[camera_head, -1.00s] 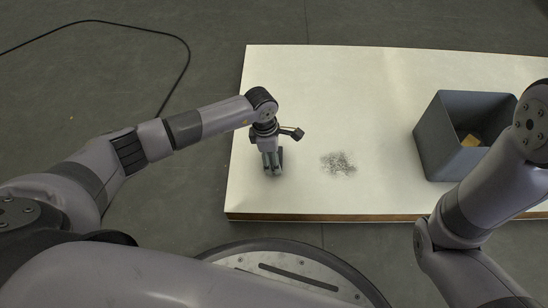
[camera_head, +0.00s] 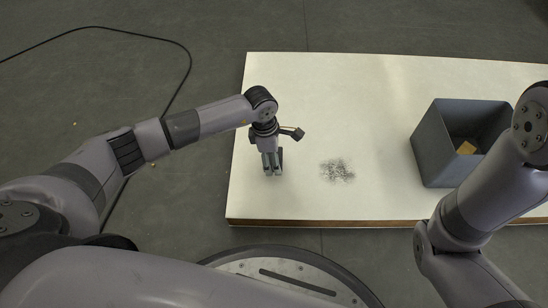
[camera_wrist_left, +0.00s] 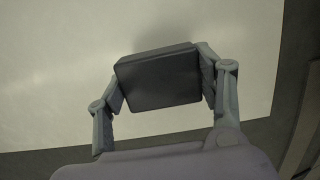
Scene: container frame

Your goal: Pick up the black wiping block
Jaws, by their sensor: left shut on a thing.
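The black wiping block (camera_wrist_left: 160,78) shows in the left wrist view as a dark, flat, square-faced piece between the two fingers of my left gripper (camera_wrist_left: 162,74). The fingers touch it on both sides and are shut on it. In the head view my left gripper (camera_head: 272,163) points down over the left part of the white table, left of a patch of dark specks. The block is mostly hidden by the gripper there. I cannot tell whether it is clear of the table top. My right arm shows at the right, but its gripper is out of view.
The white table (camera_head: 385,95) has a patch of dark specks (camera_head: 337,170) near its middle front. A black cable (camera_head: 188,55) lies on the floor at the left.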

